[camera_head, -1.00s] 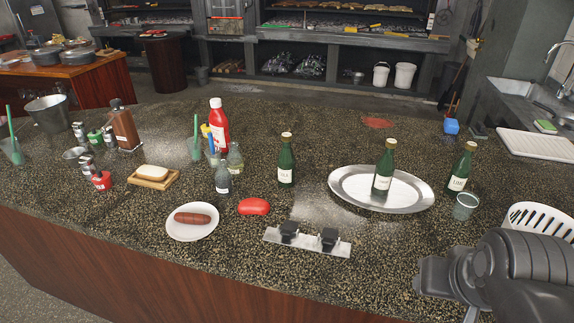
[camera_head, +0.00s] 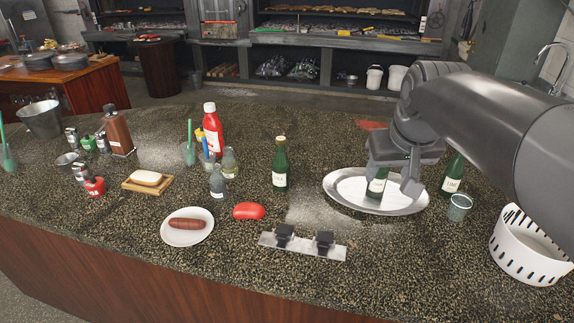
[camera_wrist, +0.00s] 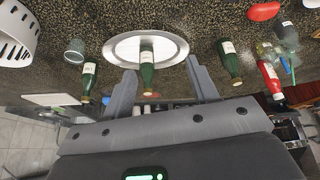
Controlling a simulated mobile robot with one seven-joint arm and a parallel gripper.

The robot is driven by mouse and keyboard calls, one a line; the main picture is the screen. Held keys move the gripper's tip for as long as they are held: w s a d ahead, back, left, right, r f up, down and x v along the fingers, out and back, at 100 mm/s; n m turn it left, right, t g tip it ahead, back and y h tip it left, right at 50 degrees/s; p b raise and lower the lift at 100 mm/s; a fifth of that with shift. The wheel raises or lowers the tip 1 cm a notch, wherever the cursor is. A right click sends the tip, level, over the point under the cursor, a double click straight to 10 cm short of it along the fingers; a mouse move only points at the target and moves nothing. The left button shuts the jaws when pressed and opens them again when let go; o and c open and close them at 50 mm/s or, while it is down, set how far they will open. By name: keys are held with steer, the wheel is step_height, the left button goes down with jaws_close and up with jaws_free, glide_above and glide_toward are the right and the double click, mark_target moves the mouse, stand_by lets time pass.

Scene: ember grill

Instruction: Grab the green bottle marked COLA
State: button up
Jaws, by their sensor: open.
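Three green bottles with white labels stand on the counter; the label words are too small to read surely. One bottle (camera_head: 280,166) stands left of the oval metal tray (camera_head: 338,190). A second bottle (camera_head: 377,188) stands upright on the tray, its top hidden behind my gripper (camera_head: 393,181). The third bottle (camera_head: 452,176) stands right of the tray, partly hidden by my arm. My gripper is open and empty. In the wrist view, the tray bottle (camera_wrist: 147,68) appears between the two spread fingers (camera_wrist: 162,80), with no clear contact visible.
A glass (camera_head: 459,207) and a white slotted basket (camera_head: 525,245) stand at right. A metal strip with black blocks (camera_head: 303,246), a red lump (camera_head: 249,211) and a sausage plate (camera_head: 173,239) lie in front. A red bottle (camera_head: 212,130) and jars stand left.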

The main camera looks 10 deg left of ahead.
steer(key=w+a+n+y, duration=0.1)
steer(key=w+a+n, duration=0.2)
steer(key=w+a, duration=0.95)
steer(key=n+g, duration=0.2)
glide_toward(282, 139)
step_height(282, 139, down, 3)
steer(key=shift+y, duration=0.4)
steer(key=x, duration=0.4)
steer(key=shift+w+d, duration=0.15)
steer(key=shift+d, duration=0.05)
steer(key=shift+x, duration=2.8)
steer(key=shift+w+a+r, duration=0.1)
steer(key=shift+a, duration=0.05)
steer(key=shift+c, duration=0.4)
jaws_close()
steer(key=shift+r, duration=0.1)
